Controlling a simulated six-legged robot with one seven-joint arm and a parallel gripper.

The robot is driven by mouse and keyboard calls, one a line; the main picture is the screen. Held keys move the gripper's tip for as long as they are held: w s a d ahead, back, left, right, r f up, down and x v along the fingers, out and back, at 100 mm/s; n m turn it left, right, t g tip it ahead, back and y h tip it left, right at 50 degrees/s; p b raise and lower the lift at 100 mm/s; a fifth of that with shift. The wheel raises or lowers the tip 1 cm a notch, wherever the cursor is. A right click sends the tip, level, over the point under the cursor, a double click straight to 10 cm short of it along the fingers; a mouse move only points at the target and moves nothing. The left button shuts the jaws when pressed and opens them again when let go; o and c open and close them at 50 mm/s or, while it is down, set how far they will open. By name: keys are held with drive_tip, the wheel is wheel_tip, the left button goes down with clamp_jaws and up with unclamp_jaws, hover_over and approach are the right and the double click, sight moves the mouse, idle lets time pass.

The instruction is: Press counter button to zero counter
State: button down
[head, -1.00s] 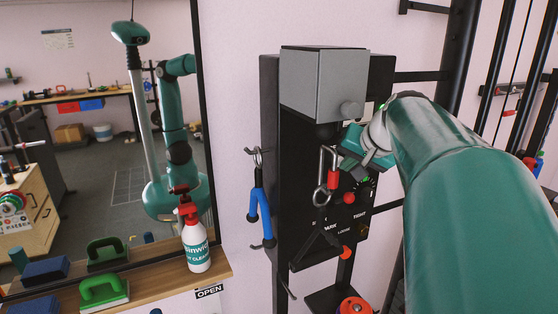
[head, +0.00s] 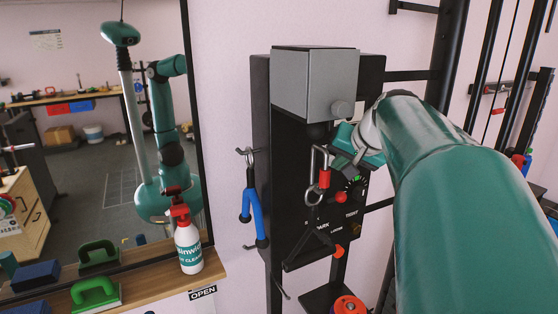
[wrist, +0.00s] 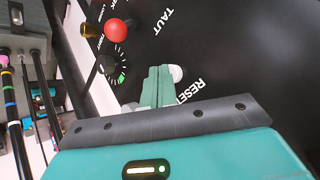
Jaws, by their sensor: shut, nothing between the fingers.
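A small round white button (wrist: 177,73) sits on the black control panel (wrist: 215,40) in the wrist view, near the printed word RESET. It looks like the counter button; no counter display is readable. My gripper (wrist: 158,80) is shut and empty. Its fingertips are right beside the button and overlap its edge in the picture; I cannot tell if they touch it. In the head view my gripper (head: 358,148) is at the upper right of the panel (head: 300,215), and the button is hidden there.
A red knob (wrist: 116,30) and a round dial (wrist: 113,66) are close to my fingertips. A grey box (head: 315,85) is above the panel, with a metal carabiner (head: 315,190) hanging in front. A spray bottle (head: 188,245) stands on the shelf at left.

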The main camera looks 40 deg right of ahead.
drive_tip(key=s+a, duration=0.1)
drive_tip(key=s, duration=0.5)
drive_tip(key=shift+a, duration=0.15)
idle(0.4)
idle(0.8)
